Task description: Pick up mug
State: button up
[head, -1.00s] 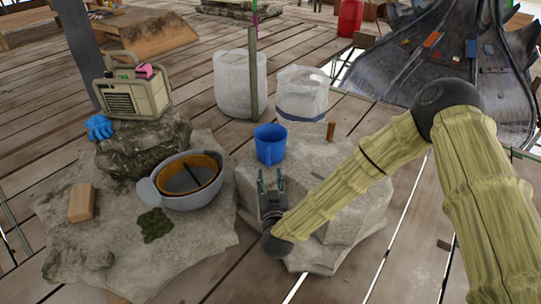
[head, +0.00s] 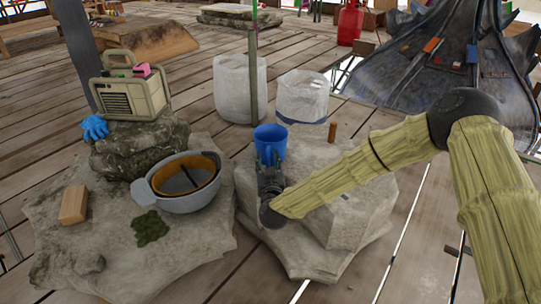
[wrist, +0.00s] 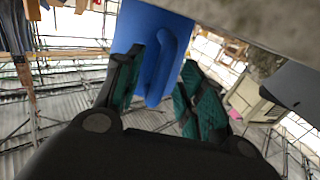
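The blue mug (head: 270,138) stands upright on the pale stone block in the middle of the head view. My gripper (head: 271,162) is at the near side of the mug, its fingers pointing at it. In the wrist view the mug (wrist: 150,40) is upside down in the picture, with its handle (wrist: 166,70) facing my gripper. The fingers of my gripper (wrist: 160,95) are open, one on each side of the handle, with gaps visible. Whether a finger touches the mug I cannot tell.
The stone block (head: 340,200) carries a small brown peg (head: 332,132) right of the mug. A grey bowl (head: 185,183), a wooden block (head: 74,205) and a radio (head: 134,88) sit on rocks to the left. Two translucent bins (head: 240,88) stand behind.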

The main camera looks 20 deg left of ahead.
jog(key=shift+w+a, duration=0.15)
jog(key=shift+w, duration=0.25)
grip_shut()
jog(key=shift+r, duration=0.2)
